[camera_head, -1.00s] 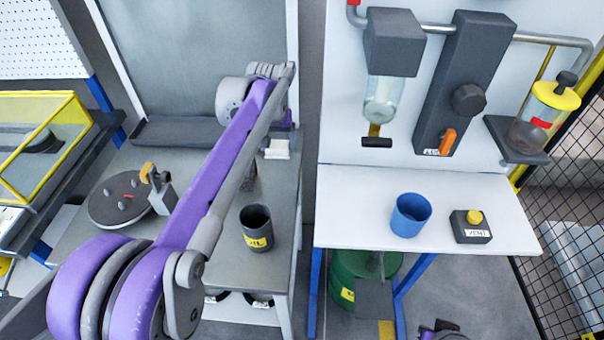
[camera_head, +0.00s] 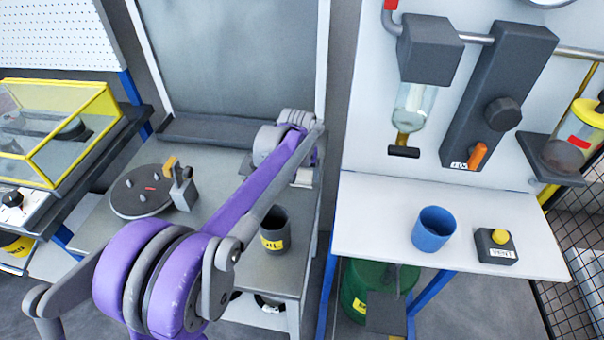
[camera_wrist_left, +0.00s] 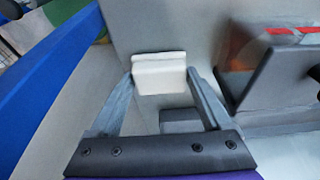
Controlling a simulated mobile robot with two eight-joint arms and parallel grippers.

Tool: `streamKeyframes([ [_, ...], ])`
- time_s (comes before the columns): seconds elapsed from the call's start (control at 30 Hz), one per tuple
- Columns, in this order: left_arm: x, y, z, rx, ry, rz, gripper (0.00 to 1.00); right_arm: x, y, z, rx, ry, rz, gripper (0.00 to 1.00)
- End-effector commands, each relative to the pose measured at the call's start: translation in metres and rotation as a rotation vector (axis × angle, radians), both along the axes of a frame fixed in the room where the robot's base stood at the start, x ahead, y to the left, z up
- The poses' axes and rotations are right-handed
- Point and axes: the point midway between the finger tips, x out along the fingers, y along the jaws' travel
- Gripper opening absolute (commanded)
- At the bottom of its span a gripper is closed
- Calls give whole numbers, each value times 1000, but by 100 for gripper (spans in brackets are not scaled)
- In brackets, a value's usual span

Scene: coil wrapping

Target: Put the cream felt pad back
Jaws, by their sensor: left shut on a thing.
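My left gripper (camera_wrist_left: 159,80) is shut on the cream felt pad (camera_wrist_left: 159,66), a small pale block with a ridge along its far edge. The pad sits between the two fingertips in the left wrist view. In the head view the left gripper (camera_head: 303,163) is over the back right part of the grey table (camera_head: 222,262), partly hidden by its own purple arm. The pad shows there as a pale patch (camera_head: 304,178) under the gripper. I cannot tell whether it touches the table. My right gripper does not show.
A dark cup with a yellow label (camera_head: 273,230) stands in front of the gripper. A round dark plate (camera_head: 141,192) with a small clamp (camera_head: 184,189) lies to the left. The white bench (camera_head: 375,215) at right holds a blue cup (camera_head: 433,229) and a button box (camera_head: 496,246).

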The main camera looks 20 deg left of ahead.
Motion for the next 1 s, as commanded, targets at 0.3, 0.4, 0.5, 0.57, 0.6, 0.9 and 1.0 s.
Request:
streamKeyframes([
  [0.3,0,0,-3,0,0,0,100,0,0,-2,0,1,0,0],
  [0.4,0,0,-3,0,0,0,100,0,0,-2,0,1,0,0],
  [0.5,0,0,-2,0,0,0,100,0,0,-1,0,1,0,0],
  [0.57,0,0,0,0,0,0,100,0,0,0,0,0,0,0],
  [0.6,0,0,3,0,0,0,100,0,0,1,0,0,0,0],
  [0.9,-15,-4,57,0,0,0,100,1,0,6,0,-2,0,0],
  [1.0,-20,-5,77,0,0,0,100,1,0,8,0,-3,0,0],
])
